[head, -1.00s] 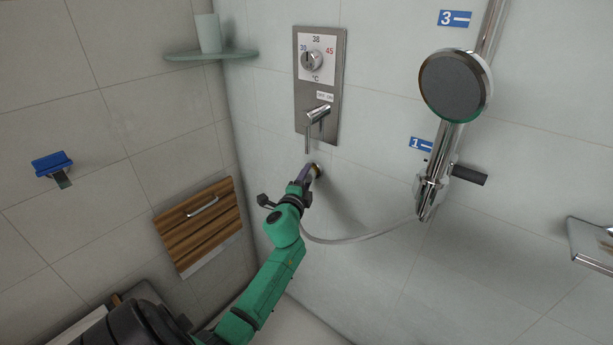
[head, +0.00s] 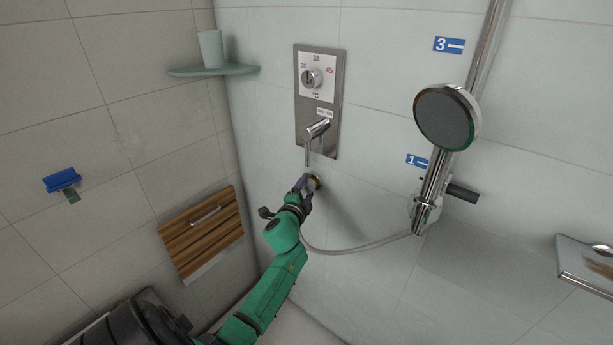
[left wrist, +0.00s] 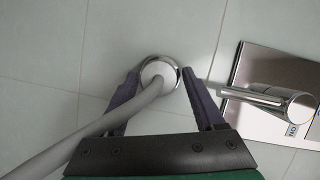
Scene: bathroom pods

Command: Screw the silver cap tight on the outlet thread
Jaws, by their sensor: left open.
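The silver cap (left wrist: 173,66) shows as a shiny ring around the pale end of the grey hose, against the wall, in the left wrist view. The hose (left wrist: 142,100) runs from it down to the left. My left gripper (left wrist: 160,74) is open, with one purple finger on each side of the cap; I cannot tell whether either touches it. In the head view my left gripper (head: 307,183) is at the wall outlet (head: 316,181), below the mixer lever, where a brass-coloured edge shows. The thread is mostly hidden. My right gripper is not in view.
The mixer plate (head: 317,138) with its lever (head: 316,130) is just above the outlet. The hose (head: 372,243) loops right to the hand shower (head: 447,117) on its rail. A wooden folding panel (head: 203,233) is on the left wall.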

